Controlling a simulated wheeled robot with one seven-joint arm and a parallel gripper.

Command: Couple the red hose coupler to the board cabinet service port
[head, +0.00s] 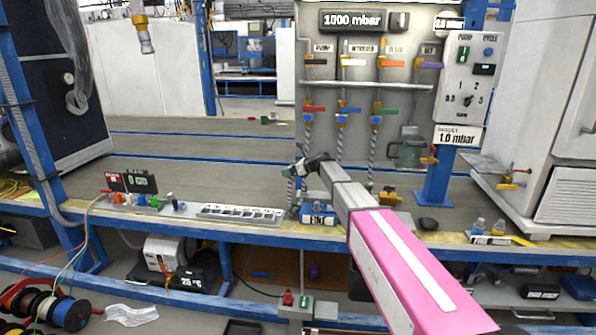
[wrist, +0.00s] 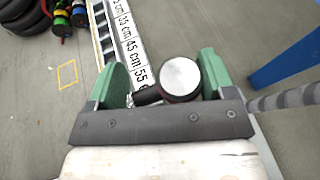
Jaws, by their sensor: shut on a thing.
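In the wrist view my gripper (wrist: 160,85) has green pads on both sides of a round part (wrist: 181,77) with a bright silver face, a dark rim and a black stem. The jaws are shut on it. I cannot tell whether it is the red hose coupler, as little red shows. A brass port with a red handle (head: 510,184) sits on the white cabinet (head: 545,130) at the right. Whether it is the service port is unclear.
The valve board (head: 345,90) stands behind my gripper, with several striped hoses hanging from it. A slotted white strip (head: 240,212) lies at the bench's front. A blue post (head: 437,185) stands between board and cabinet. A grey ribbed hose (wrist: 285,100) is right of my jaws.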

